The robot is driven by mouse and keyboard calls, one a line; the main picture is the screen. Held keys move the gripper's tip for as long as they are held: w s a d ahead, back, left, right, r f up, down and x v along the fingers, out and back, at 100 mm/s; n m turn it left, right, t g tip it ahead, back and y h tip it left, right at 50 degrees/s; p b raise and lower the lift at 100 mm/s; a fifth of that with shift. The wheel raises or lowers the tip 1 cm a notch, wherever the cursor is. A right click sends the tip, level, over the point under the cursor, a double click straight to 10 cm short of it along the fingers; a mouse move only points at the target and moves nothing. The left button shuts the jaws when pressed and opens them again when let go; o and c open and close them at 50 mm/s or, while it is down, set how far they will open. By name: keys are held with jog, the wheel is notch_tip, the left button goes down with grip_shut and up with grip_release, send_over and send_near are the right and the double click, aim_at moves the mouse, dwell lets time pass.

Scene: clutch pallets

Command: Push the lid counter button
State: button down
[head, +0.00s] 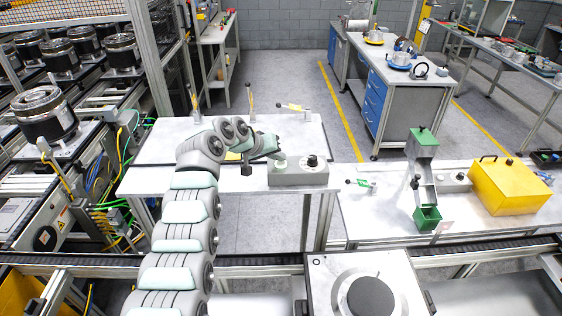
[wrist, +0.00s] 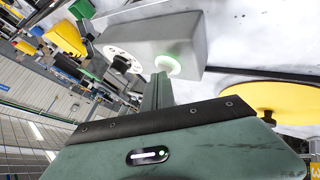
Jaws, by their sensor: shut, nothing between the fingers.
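The counter is a grey box (head: 298,176) on the near left white table in the head view. On its top are a pale green button (head: 281,163) and a black dial (head: 312,160). In the wrist view the grey box (wrist: 160,36) is at the top, with the button (wrist: 168,65) glowing green and the dial (wrist: 121,63) left of it. My gripper (head: 277,152) is just above and behind the button in the head view. In the wrist view my gripper (wrist: 159,80) has its fingers together, empty, with the tips right at the button. I cannot tell whether they touch it.
A yellow disc (wrist: 262,98) lies on the table beside the box in the wrist view. Small levers with yellow handles (head: 250,98) stand at the back of that table. A green stand (head: 422,150) and a yellow box (head: 510,186) are on the right table.

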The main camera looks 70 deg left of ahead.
aim_at(279, 164)
jog(key=shift+r, duration=0.25)
jog(key=shift+r+p, duration=0.3)
jog(key=shift+r, duration=2.75)
